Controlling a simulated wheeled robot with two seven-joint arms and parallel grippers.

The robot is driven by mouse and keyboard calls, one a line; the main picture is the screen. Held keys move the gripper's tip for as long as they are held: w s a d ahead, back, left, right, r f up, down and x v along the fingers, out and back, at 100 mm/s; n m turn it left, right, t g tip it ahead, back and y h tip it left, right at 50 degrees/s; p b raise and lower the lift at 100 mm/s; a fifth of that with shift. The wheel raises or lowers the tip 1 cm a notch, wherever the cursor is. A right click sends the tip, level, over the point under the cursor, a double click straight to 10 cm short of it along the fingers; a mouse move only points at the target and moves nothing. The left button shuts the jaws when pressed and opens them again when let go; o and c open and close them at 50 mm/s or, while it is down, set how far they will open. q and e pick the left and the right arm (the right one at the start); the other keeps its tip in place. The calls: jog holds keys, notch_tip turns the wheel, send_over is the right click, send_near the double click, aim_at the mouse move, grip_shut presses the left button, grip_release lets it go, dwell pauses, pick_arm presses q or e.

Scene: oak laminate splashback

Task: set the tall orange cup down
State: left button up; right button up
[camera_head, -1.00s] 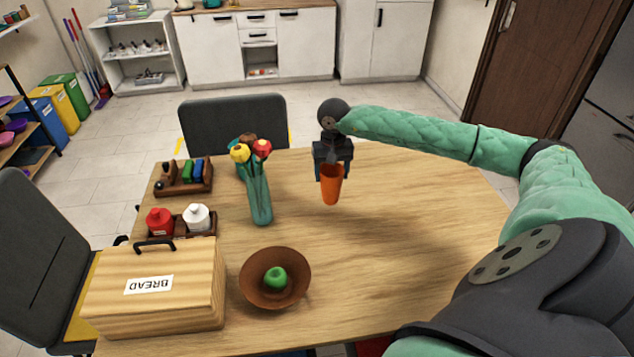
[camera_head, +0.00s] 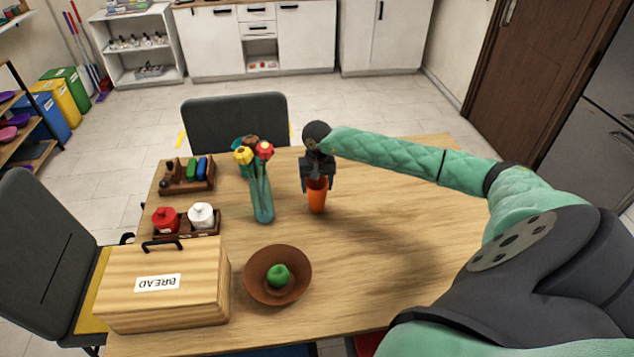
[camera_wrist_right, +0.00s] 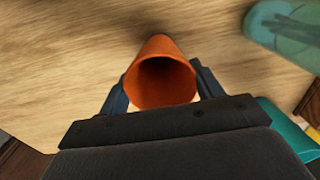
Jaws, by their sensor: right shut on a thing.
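The tall orange cup (camera_head: 317,197) is upright between the fingers of my right gripper (camera_head: 317,184), to the right of the flower vase. My right gripper is shut on it near its rim. In the right wrist view the cup (camera_wrist_right: 162,80) shows its open mouth between the two fingers, and it looks empty. The cup is over the wooden table (camera_head: 400,230); I cannot tell whether its base touches the top. My left gripper is not in view.
A glass vase with flowers (camera_head: 261,200) stands close to the left of the cup. A brown bowl (camera_head: 260,290) with a green apple (camera_head: 278,275) and a bread box (camera_head: 165,295) are nearer. A condiment caddy (camera_head: 205,232) stands left. The table's right side is clear.

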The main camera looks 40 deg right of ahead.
jog(key=shift+f, duration=0.1)
jog(key=shift+f, duration=0.15)
dwell(0.3)
jog(key=o, duration=1.2)
